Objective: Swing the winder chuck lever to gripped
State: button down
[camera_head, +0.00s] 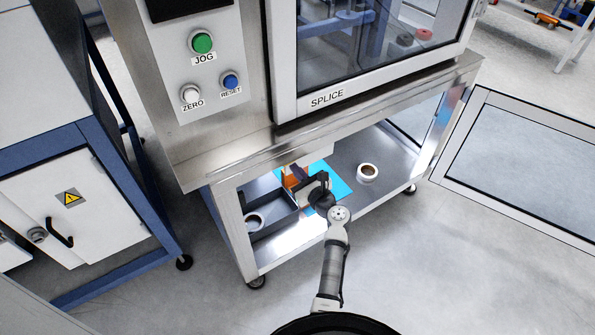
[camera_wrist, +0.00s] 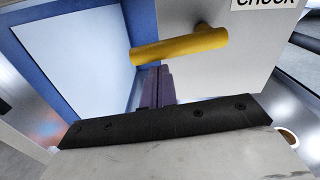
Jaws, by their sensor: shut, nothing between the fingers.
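The chuck lever (camera_wrist: 180,45) is a yellow bar on a pale housing (camera_wrist: 222,70) in the wrist view. It lies nearly level, with its right end at the housing and its free end to the left. A label reading CHUCK (camera_wrist: 265,4), cut by the top edge, is on the housing. My gripper (camera_wrist: 152,72) is shut and empty, its dark purple fingertips just below the lever's free end; I cannot tell whether they touch it. In the head view my gripper (camera_head: 300,173) is under the bench top, by an orange part (camera_head: 291,180) that is partly hidden.
The lower shelf (camera_head: 340,200) holds a dark tray (camera_head: 275,222) at left and a white roll (camera_head: 367,173) at right. The bench edge (camera_head: 330,132) overhangs my arm. A blue-framed cabinet (camera_head: 95,225) stands left. The floor in front is clear.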

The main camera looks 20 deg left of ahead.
jog(key=r+m+p, duration=0.1)
jog(key=p, duration=0.1)
jog(key=r+p, duration=0.1)
jog(key=shift+a+m+p, duration=0.25)
jog(key=shift+m+p, duration=0.15)
jog(key=shift+r, duration=0.1)
notch_tip(320, 180, down, 6)
jog(key=b, duration=0.4)
jog(key=r+v, duration=0.1)
jog(key=v, duration=1)
jog(key=shift+s, duration=0.15)
jog(key=shift+d+r, duration=0.1)
jog(key=shift+r, duration=0.05)
